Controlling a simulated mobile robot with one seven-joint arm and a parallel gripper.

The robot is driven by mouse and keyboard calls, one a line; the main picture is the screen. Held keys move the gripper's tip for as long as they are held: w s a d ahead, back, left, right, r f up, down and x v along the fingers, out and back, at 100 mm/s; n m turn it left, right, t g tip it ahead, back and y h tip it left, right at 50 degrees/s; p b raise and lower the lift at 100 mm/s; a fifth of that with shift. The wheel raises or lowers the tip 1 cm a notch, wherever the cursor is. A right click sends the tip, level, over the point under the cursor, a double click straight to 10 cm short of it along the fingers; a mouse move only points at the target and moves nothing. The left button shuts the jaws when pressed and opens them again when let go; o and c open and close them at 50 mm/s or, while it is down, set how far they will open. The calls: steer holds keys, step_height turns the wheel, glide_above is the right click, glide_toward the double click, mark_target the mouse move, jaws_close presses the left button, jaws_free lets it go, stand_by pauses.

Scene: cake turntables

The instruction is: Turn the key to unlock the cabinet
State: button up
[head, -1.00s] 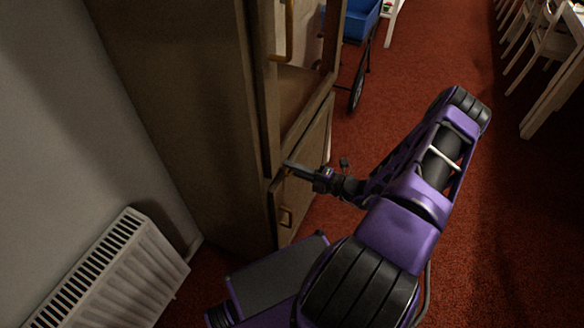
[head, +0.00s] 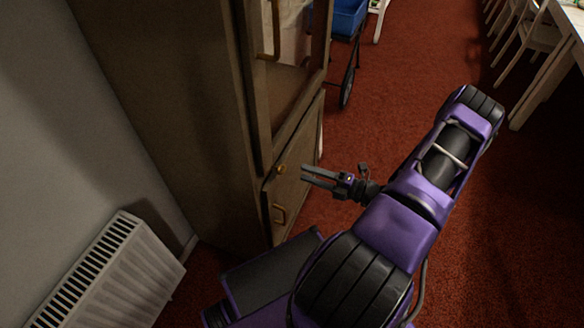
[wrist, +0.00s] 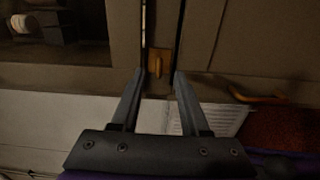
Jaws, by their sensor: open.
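The brown wooden cabinet (head: 170,110) stands at the left in the head view. A small brass key (head: 281,169) sits at the top of its lower door (head: 298,165), which looks shut. In the wrist view the key (wrist: 159,62) is upright, beyond the fingertips and roughly in line with the gap between them. My gripper (head: 303,174) is open and empty, a short way to the right of the key in the head view and apart from it. Its two fingers (wrist: 162,76) also show in the wrist view. Whether the lock is turned cannot be told.
A white radiator (head: 100,275) stands by the wall at lower left. A blue wheeled cart (head: 348,18) is behind the cabinet.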

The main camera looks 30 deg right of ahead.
steer(key=v, duration=0.9)
